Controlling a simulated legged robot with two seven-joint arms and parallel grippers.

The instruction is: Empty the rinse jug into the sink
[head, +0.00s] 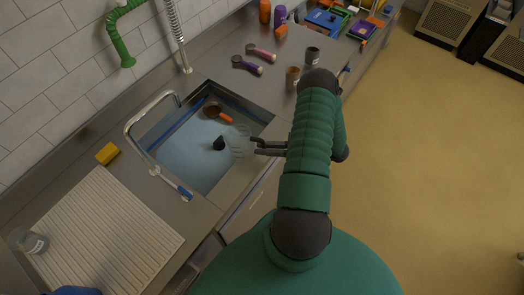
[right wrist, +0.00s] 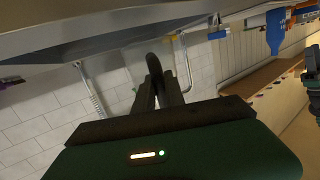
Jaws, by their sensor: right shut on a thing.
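The rinse jug (head: 240,140) looks clear and see-through, over the right part of the sink (head: 185,165) in the head view. My right gripper (head: 262,147) is shut on the jug at its right side. The jug seems tipped toward the left, but its outline is faint and I cannot tell whether liquid is in it. In the right wrist view my right gripper's fingers (right wrist: 158,88) close on a dark curved part (right wrist: 153,62), likely the handle. My left gripper is not in view.
A tool with an orange handle (head: 225,117) and a small black object (head: 219,143) are in the sink area. A tall tap (head: 130,130) arches at the left. A ribbed white drainboard (head: 105,235) and yellow sponge (head: 107,153) lie left.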

